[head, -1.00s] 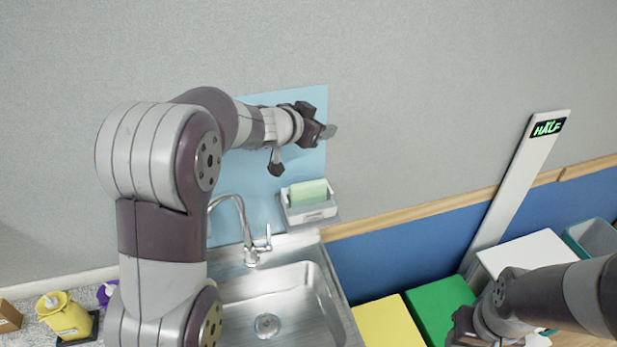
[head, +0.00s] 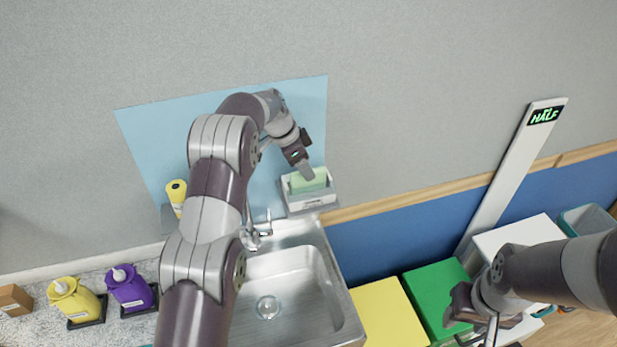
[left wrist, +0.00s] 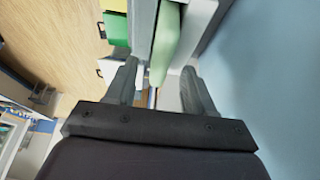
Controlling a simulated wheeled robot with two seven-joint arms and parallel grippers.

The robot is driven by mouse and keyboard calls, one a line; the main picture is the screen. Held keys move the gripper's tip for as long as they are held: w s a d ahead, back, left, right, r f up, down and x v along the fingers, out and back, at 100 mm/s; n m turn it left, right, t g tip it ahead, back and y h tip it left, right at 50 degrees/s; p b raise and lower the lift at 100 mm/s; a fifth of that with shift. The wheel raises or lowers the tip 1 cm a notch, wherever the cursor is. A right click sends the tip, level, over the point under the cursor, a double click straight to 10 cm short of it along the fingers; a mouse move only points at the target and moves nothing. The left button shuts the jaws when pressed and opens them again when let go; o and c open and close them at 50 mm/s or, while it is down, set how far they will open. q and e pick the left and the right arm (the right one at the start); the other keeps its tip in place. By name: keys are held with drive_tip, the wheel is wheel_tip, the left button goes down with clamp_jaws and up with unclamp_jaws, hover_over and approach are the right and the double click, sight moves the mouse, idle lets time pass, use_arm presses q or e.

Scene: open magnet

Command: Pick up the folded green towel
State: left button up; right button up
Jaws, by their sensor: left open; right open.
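The folded green towel (head: 318,178) stands in a white holder (head: 312,199) on the wall above the sink's right back corner. My left gripper (head: 305,168) is open and comes down over the towel from above. In the left wrist view, the towel (left wrist: 165,42) shows between and just beyond the two open fingers (left wrist: 159,68). I cannot tell whether the fingers touch it. My right gripper (head: 462,308) is open at the lower right, in front of the green box and far from the towel.
A steel sink (head: 290,285) with a faucet (head: 256,234) lies below the holder. Yellow (head: 76,300) and purple (head: 130,287) bottles stand at left. Yellow (head: 388,313) and green (head: 436,285) boxes are right of the sink. A white post (head: 510,180) leans at right.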

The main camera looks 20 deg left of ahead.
use_arm(q)
drive_tip(key=shift+p+x, duration=0.65)
drive_tip(key=shift+x, duration=1.1)
drive_tip(key=shift+a+f, duration=0.1)
drive_tip(key=shift+f, duration=0.05)
clamp_jaws()
